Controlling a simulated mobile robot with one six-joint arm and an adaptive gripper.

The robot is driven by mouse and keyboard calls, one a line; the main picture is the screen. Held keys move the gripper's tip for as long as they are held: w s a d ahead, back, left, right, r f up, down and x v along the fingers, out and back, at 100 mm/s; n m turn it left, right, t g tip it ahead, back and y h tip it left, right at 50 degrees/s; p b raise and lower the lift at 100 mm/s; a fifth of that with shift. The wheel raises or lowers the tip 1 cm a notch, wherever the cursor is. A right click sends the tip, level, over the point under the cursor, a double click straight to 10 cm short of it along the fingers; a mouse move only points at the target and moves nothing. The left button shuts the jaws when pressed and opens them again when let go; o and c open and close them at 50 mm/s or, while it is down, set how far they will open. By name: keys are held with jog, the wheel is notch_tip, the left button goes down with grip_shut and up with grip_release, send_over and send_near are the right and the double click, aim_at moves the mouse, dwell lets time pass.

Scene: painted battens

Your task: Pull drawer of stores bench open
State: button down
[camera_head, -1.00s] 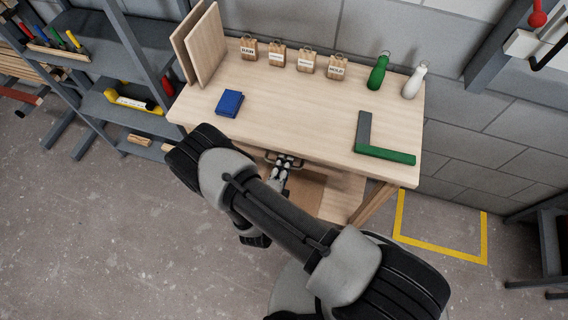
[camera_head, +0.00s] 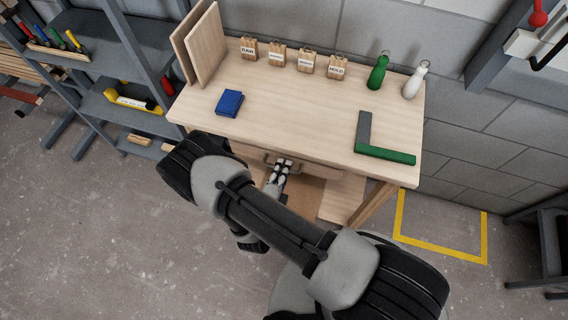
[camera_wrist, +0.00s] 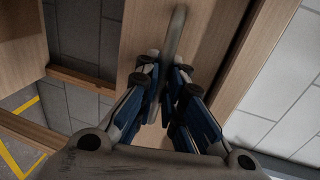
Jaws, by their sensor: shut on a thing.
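The stores bench (camera_head: 290,120) is a pale wooden table with its drawer under the front edge. The drawer front (camera_head: 310,170) shows in the head view just below the bench top, partly hidden by my arm. In the wrist view the drawer front (camera_wrist: 205,28) is a plain wooden panel with a grey curved bar handle (camera_wrist: 177,32). My gripper (camera_wrist: 163,80) is shut on the handle, its blue and dark fingers on either side of the bar. It also shows in the head view (camera_head: 281,166) at the drawer. A dark gap runs beside the panel in the wrist view.
On the bench top stand several labelled wooden blocks (camera_head: 307,62), a green bottle (camera_head: 377,74), a white bottle (camera_head: 413,82), a blue box (camera_head: 229,103) and a green-and-grey square (camera_head: 385,154). A grey shelf rack (camera_head: 120,60) stands left. Floor at left is clear.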

jog(key=f+v, duration=0.2)
jog(key=v, duration=0.7)
jog(key=f+b+v, duration=0.1)
jog(key=f+v, duration=0.1)
jog(key=v, duration=0.7)
jog(key=shift+v, duration=0.85)
jog(key=c, duration=2)
grip_release()
jog(key=shift+o, duration=0.2)
jog(key=shift+f, duration=0.1)
jog(key=v, duration=1.2)
